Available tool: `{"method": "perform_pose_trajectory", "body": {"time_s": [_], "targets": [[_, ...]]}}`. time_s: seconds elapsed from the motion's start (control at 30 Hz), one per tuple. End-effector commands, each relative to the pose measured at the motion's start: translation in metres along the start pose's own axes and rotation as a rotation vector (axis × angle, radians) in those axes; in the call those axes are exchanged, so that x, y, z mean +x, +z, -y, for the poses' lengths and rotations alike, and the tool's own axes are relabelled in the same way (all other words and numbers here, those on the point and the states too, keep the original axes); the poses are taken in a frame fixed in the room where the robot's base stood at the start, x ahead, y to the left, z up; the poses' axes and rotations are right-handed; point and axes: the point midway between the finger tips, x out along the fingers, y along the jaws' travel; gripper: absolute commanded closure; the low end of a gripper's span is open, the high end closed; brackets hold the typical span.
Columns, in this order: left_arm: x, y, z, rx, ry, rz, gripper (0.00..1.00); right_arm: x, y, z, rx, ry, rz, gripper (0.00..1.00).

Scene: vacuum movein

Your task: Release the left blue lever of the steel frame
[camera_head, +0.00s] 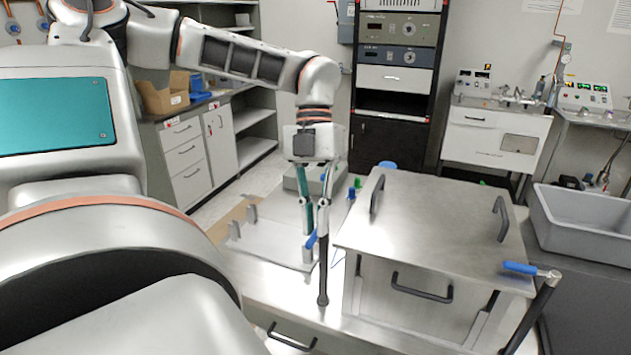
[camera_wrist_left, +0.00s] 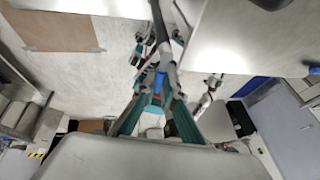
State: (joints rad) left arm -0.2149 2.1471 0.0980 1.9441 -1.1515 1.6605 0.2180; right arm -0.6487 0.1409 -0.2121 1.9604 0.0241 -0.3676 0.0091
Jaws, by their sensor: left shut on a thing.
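The steel frame (camera_head: 440,225) is a box with a flat metal lid and black handles, on the bench. Its left blue lever (camera_head: 311,240) sits by a dark post (camera_head: 323,270) at the frame's left side, partly hidden by my fingers. My left gripper (camera_head: 314,205) points down there, its fingers shut on the lever. In the left wrist view the gripper (camera_wrist_left: 160,92) has its fingers converging around a small blue part, the left lever (camera_wrist_left: 160,80). The right blue lever (camera_head: 520,268) lies across the top of the right post. My right gripper is not seen.
A flat metal plate with upright brackets (camera_head: 270,240) lies left of the gripper. A grey bin (camera_head: 585,222) stands to the right of the frame. A black equipment rack (camera_head: 390,125) and drawers (camera_head: 185,155) stand behind. Some pale bench surface is free in front.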

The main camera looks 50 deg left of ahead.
Motion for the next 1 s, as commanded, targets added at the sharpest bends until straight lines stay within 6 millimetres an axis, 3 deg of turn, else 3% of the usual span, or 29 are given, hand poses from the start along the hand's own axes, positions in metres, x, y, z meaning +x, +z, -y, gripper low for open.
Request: {"method": "perform_pose_trajectory", "body": {"time_s": [0.23,0.27,0.67,0.87,1.0], "targets": [[-0.003,0.001,0.001,0.0,-0.002,0.008,1.0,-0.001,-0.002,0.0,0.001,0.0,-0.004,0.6],[-0.003,0.001,0.001,0.0,-0.002,0.008,0.83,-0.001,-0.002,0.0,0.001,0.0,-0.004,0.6],[-0.005,0.001,0.0,-0.002,-0.001,0.003,0.83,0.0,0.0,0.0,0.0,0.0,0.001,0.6],[-0.033,0.001,0.0,-0.004,0.0,0.007,0.83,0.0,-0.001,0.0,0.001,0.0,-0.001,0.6],[-0.062,0.001,0.0,-0.005,0.0,0.008,0.83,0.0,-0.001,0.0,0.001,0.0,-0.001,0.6]]}}
